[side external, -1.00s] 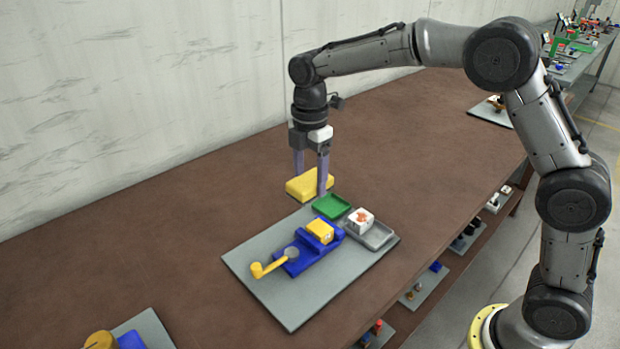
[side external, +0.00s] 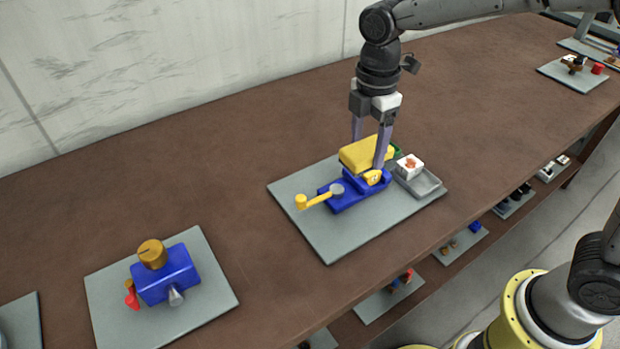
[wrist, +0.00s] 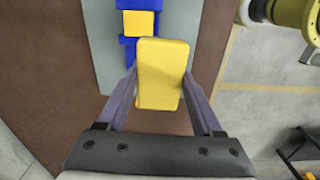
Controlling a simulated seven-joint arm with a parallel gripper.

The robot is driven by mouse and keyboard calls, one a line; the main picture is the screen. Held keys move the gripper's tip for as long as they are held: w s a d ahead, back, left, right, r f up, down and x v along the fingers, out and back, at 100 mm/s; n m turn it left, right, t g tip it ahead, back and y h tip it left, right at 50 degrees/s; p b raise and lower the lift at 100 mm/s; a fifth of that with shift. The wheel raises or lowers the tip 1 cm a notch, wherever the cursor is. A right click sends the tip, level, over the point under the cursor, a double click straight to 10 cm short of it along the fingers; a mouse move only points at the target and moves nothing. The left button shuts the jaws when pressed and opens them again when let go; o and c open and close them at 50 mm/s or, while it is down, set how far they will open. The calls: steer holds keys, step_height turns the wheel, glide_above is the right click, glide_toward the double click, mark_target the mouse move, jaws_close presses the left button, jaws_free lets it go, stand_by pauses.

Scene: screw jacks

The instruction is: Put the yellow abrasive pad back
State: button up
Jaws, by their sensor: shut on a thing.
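My gripper (side external: 368,155) is shut on the yellow abrasive pad (side external: 356,156). In the wrist view, the pad (wrist: 160,85) sits between both fingers. In the side view, it overlaps the back of the blue screw jack (side external: 348,194) and appears raised above the board; its exact height is unclear. A green tray (side external: 397,151) shows only as a sliver behind the pad and finger; whether it is empty is hidden. The jack has a yellow block (side external: 373,177) and a yellow crank (side external: 316,200). The block also shows beyond the pad in the wrist view (wrist: 139,24).
A grey tray (side external: 429,186) with a white, orange-marked block (side external: 410,167) stands right of the jack on the grey board (side external: 318,237). Another board (side external: 210,302) with a blue device (side external: 166,276) lies at the left. The brown table (side external: 250,150) is clear behind.

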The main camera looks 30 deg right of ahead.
steer(key=shift+a, duration=0.85)
steer(key=w+a+f, duration=0.3)
steer(key=w+f, duration=0.1)
steer(key=w, duration=0.4)
glide_above(304, 181)
steer(key=f, duration=0.4)
steer(key=shift+s+d+f, duration=0.15)
steer(key=shift+s+f, duration=0.05)
steer(key=shift+f, duration=0.2)
steer(key=shift+w+f, duration=0.25)
steer(key=shift+f, duration=1.55)
steer(key=shift+f, duration=0.2)
steer(key=o, duration=1)
steer(key=shift+o, duration=0.2)
